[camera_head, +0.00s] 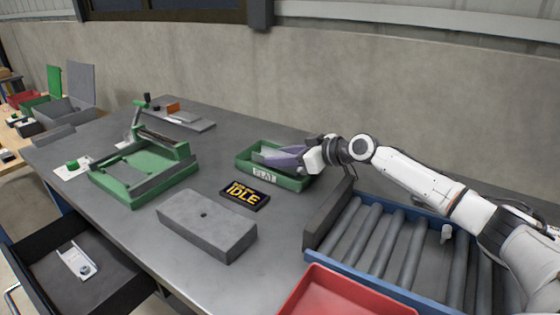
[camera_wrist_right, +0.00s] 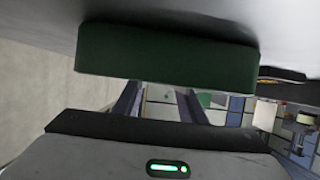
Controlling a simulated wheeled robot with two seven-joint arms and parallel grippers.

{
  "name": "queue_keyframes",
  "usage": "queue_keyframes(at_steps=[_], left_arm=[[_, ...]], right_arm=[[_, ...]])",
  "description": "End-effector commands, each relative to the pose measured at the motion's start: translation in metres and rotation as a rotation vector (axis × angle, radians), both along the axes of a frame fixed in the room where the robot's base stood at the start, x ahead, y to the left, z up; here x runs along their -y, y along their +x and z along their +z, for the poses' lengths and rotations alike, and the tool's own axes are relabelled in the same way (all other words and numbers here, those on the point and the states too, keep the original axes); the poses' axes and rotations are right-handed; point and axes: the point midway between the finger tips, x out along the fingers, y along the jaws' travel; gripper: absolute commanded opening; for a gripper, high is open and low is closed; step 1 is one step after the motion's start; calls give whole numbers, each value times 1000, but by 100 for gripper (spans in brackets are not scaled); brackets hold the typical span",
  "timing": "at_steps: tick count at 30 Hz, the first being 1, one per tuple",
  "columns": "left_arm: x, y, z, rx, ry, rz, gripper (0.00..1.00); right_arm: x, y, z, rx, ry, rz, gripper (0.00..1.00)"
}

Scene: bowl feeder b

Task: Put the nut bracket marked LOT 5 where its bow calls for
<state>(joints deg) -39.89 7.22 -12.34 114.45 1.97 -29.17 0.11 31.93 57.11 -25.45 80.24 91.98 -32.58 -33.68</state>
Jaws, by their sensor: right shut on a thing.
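My right gripper (camera_head: 300,158) reaches low into a green tray (camera_head: 242,168) with a label reading FLAT. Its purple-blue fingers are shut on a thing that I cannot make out. The wrist view shows these fingers (camera_wrist_right: 158,104) beyond a close green wall (camera_wrist_right: 165,58) that hides their tips. A pale bracket with a round nut-like part (camera_head: 77,262) lies in the open drawer (camera_head: 110,285) at the lower left. Its marking is too small to read, and no LOT 5 mark or bow is legible. My left gripper is not in view.
A green fixture (camera_head: 145,180) stands at the left of the table. A grey block (camera_head: 205,222) and a black IDLE sign (camera_head: 245,196) lie in the middle. A roller conveyor (camera_head: 385,245) and a red bin (camera_head: 340,292) are at the right and front.

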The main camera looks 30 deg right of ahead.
Motion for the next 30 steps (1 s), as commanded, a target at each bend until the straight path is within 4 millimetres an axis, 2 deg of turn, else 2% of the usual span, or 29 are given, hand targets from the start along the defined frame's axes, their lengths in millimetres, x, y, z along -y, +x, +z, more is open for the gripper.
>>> queue_keyframes(at_steps=[3,14,15,18,26,30], left_arm=[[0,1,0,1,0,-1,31],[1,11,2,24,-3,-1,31],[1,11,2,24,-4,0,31],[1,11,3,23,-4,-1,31],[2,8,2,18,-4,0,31],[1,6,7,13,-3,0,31]], right_arm=[[0,0,-9,3,2,-1,9],[0,0,-13,3,1,-1,9],[0,0,-14,1,0,0,39],[0,0,-13,1,0,0,56],[0,0,-12,1,0,0,56],[0,0,-6,1,0,-1,56]])
